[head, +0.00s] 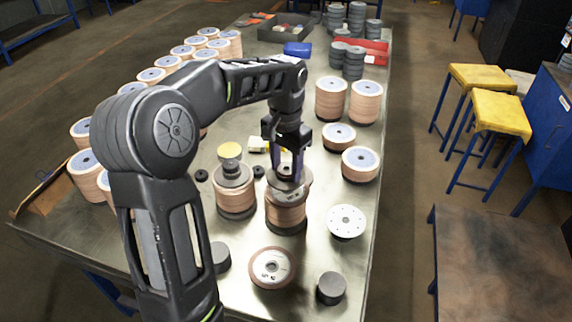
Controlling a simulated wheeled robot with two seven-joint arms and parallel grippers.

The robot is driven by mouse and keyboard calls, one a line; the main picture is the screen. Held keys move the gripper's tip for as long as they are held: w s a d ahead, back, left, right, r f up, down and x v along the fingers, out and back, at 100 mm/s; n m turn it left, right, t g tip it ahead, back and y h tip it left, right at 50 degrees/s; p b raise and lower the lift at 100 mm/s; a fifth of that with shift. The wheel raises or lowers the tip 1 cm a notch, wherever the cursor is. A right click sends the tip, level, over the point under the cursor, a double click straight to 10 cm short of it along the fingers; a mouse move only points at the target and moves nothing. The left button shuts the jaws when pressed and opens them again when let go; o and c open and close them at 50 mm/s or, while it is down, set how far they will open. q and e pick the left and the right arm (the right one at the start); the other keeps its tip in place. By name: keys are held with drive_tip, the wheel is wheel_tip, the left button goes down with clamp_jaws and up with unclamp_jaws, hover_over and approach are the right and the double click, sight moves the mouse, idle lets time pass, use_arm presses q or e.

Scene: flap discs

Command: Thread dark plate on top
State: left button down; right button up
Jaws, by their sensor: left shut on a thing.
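My left gripper (287,178) points down over the middle stack of tan flap discs (286,213). It is shut on a dark plate (299,186) at the top of this stack. The fingers partly hide the plate, and I cannot tell whether it rests on the discs or is slightly above them. My right gripper is not in view.
A white perforated disc (346,221), a single flap disc (272,267) and a dark cylinder (331,287) lie near the front of the metal table (345,258). Short disc stacks (360,163) stand at right. Several taller stacks line the left, behind my arm.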

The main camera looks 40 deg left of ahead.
use_arm(q)
drive_tip(key=shift+f+b, duration=0.45)
drive_tip(key=shift+f, duration=0.25)
idle(0.5)
drive_tip(key=shift+f+b, duration=0.9)
drive_tip(key=shift+f, duration=0.45)
drive_tip(key=c, duration=0.6)
unclamp_jaws()
drive_tip(key=shift+r, duration=3.9)
